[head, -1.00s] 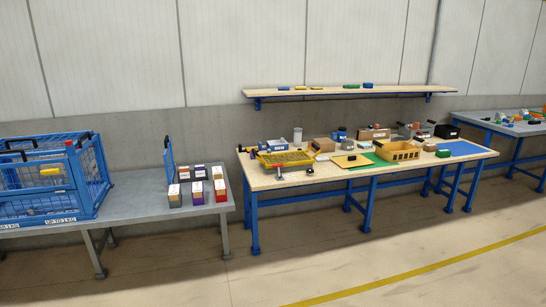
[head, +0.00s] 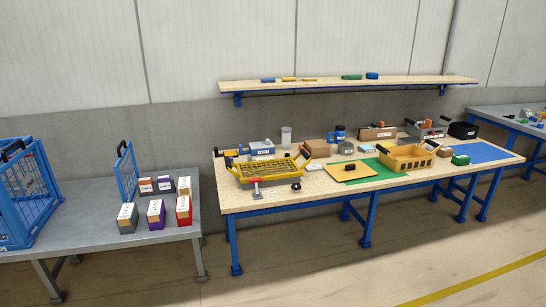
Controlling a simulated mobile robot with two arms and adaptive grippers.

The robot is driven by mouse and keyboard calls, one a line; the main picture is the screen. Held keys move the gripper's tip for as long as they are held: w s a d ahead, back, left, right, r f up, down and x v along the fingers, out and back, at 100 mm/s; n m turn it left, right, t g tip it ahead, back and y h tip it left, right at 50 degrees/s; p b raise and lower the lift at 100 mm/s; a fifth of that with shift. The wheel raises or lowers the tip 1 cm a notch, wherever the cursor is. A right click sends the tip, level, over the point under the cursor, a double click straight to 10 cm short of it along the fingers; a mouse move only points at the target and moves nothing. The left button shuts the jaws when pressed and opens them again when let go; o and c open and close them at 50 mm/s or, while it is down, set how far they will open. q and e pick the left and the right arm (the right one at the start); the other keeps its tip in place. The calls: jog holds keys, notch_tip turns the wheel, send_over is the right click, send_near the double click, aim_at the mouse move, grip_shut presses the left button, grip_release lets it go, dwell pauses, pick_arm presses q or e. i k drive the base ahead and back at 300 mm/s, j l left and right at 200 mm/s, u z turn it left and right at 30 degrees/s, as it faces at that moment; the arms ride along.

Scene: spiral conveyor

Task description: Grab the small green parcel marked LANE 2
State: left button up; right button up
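A small green block (head: 460,160) with a pale label lies on the wooden workbench, at the left edge of a blue mat and right of a yellow crate. Its label is too small to read. Another green item (head: 352,77) lies on the wall shelf, with no readable mark. I cannot tell which, if either, is the LANE 2 parcel. Neither of my grippers is in view.
The wooden workbench (head: 330,192) holds a yellow wire basket (head: 268,170), a yellow crate (head: 405,158) and several boxes. Left, a grey table (head: 90,222) carries several small labelled boxes and a blue cage (head: 22,190). The floor in front is clear.

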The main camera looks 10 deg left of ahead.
aim_at(462, 159)
jog(key=i+l, duration=0.3)
jog(key=i, duration=0.25)
jog(key=i+l+u, duration=0.15)
jog(key=i+l, duration=0.2)
jog(key=i, duration=0.25)
jog(key=i+l, duration=0.4)
jog(key=i, duration=0.15)
jog(key=i+l+z, duration=0.5)
jog(key=i+l, duration=0.15)
jog(key=l, duration=0.15)
jog(key=i+l+z, duration=0.45)
jog(key=i+l, duration=0.15)
jog(key=i, duration=0.15)
